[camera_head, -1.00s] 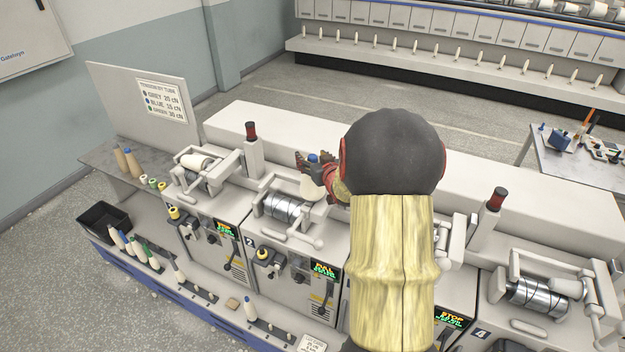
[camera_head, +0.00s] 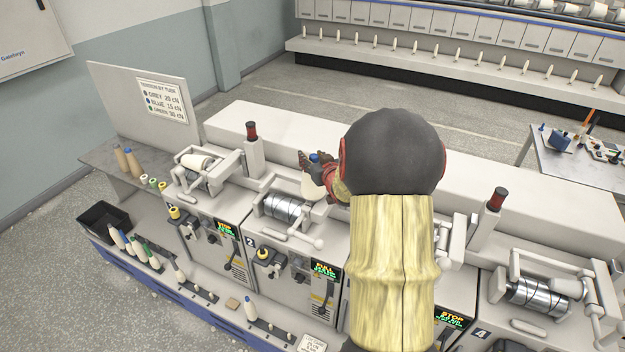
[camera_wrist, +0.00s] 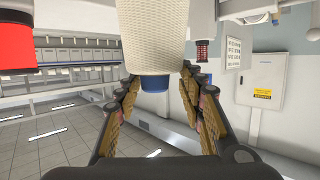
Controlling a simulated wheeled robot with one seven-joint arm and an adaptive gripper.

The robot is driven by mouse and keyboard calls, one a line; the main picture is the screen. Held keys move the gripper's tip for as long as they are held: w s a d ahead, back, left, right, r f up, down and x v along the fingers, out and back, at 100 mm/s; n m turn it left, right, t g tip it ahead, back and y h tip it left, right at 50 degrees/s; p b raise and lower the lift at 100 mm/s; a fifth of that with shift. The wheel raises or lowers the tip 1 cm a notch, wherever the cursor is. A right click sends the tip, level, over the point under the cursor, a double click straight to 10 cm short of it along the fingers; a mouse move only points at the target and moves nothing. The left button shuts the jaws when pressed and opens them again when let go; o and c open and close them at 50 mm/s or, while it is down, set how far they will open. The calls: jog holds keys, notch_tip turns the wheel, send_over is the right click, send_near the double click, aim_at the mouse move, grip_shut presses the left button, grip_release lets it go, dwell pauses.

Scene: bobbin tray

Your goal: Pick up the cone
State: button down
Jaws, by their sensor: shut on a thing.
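The cone (camera_wrist: 152,38) is a cream wound yarn package with a blue tube end, large in the upper middle of the wrist view. My gripper (camera_wrist: 157,80) has its two fingers on either side of the blue end and is shut on the cone there. In the head view my gripper (camera_head: 316,170) is above the second winding unit, near its grooved metal drum (camera_head: 284,207). The pale cone (camera_head: 312,187) shows below the fingers there, partly hidden by them and my arm. I cannot tell whether it touches the drum.
Winding units stand in a row; another cone (camera_head: 196,161) sits on the first unit. Red-topped posts (camera_head: 251,132) rise behind. Several bobbins (camera_head: 137,250) stand on the front ledge beside a black bin (camera_head: 104,222). Two brown tubes (camera_head: 134,163) stand at the left end.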

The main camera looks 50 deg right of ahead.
jog(key=shift+s+d, duration=0.1)
notch_tip(320, 180, up, 12)
jog(key=p, duration=0.2)
jog(key=shift+p, duration=0.35)
dwell(0.3)
